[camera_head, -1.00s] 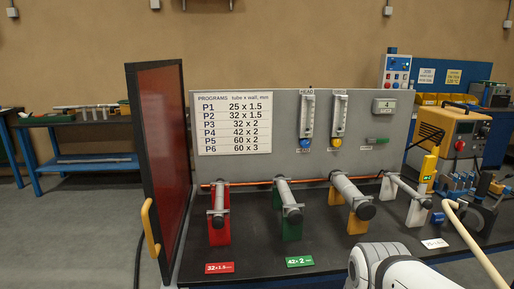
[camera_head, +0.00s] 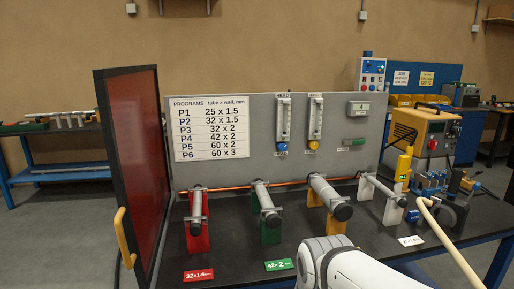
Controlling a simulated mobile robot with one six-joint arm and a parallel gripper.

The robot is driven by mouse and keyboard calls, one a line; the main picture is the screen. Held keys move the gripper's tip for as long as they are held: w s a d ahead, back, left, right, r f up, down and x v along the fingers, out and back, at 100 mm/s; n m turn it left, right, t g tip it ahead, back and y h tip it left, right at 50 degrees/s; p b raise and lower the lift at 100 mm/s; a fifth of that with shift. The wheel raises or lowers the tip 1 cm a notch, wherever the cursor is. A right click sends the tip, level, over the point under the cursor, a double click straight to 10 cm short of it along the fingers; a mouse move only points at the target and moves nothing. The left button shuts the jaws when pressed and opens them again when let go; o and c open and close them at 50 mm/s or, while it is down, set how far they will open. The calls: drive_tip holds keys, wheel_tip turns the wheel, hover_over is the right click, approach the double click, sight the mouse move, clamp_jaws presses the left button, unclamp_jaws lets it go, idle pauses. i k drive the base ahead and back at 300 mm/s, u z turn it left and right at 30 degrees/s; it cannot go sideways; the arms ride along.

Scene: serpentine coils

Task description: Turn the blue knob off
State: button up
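A small blue knob (camera_head: 282,146) sits on the grey upright panel (camera_head: 240,170), at the foot of the left flow meter (camera_head: 283,118). A similar yellow knob (camera_head: 314,145) sits under the right flow meter (camera_head: 315,118). I cannot tell from its look whether the blue knob is on or off. A white rounded part of my arm shows at the bottom, to the right of the middle. My gripper is not in view.
Tubes rest on red (camera_head: 197,236), green (camera_head: 270,232), yellow (camera_head: 333,222) and white stands on the dark bench before the panel. A red-paned door (camera_head: 133,165) stands open at left. An orange-yellow machine (camera_head: 425,135) and a pale hose (camera_head: 452,245) are at right.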

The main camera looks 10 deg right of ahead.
sight(282, 146)
drive_tip(key=i, duration=0.9)
drive_tip(key=u, duration=0.05)
